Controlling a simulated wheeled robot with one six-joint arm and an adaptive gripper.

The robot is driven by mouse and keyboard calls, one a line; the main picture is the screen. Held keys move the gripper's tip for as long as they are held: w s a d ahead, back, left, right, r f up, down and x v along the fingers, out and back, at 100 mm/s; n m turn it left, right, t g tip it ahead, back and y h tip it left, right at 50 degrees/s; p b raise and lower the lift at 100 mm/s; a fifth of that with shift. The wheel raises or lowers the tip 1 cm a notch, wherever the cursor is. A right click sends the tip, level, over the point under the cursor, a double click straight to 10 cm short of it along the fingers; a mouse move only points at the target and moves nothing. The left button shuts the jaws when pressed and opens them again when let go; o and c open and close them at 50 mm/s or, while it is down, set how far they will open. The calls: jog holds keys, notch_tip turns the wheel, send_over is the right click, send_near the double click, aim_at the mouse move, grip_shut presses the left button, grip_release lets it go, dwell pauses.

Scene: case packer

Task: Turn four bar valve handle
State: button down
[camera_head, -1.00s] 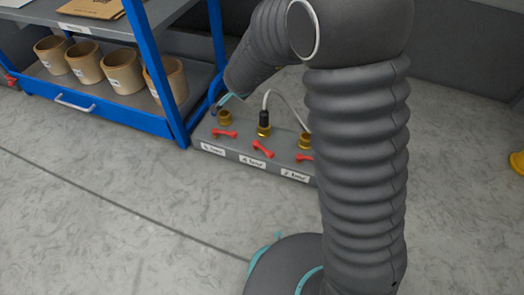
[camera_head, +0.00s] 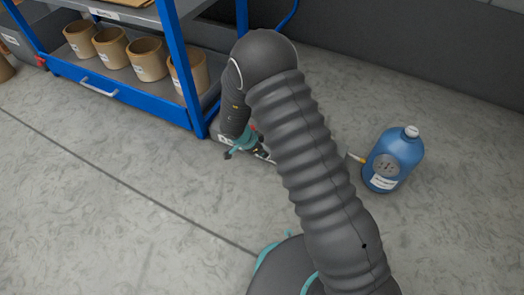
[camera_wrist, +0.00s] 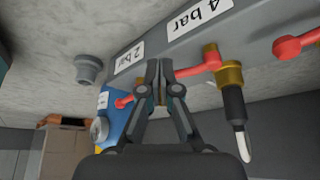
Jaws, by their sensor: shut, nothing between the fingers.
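The valve block (camera_wrist: 258,12) shows in the wrist view with a "4 bar" label (camera_wrist: 200,19) and a "2 bar" label (camera_wrist: 130,56). A red handle (camera_wrist: 200,67) lies below the "4 bar" label, beside a brass fitting (camera_wrist: 230,73) with a black hose connector (camera_wrist: 234,101). My gripper (camera_wrist: 159,66) is shut and empty, its tips just left of this handle's end. I cannot tell whether they touch. In the head view my gripper (camera_head: 241,149) is low over the block, which my arm mostly hides.
Another red handle (camera_wrist: 294,45) is at the right of the wrist view. In the head view a blue shelf rack (camera_head: 110,93) with several tan pots stands close at left. A blue bottle (camera_head: 408,153) stands on the floor at right. Open floor lies in front.

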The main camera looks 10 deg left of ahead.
jog(key=w+d+f+b, duration=0.2)
jog(key=w+d+f, duration=0.1)
jog(key=d+f, duration=0.1)
jog(key=shift+w+d+f, duration=0.15)
jog(key=shift+d, duration=0.6)
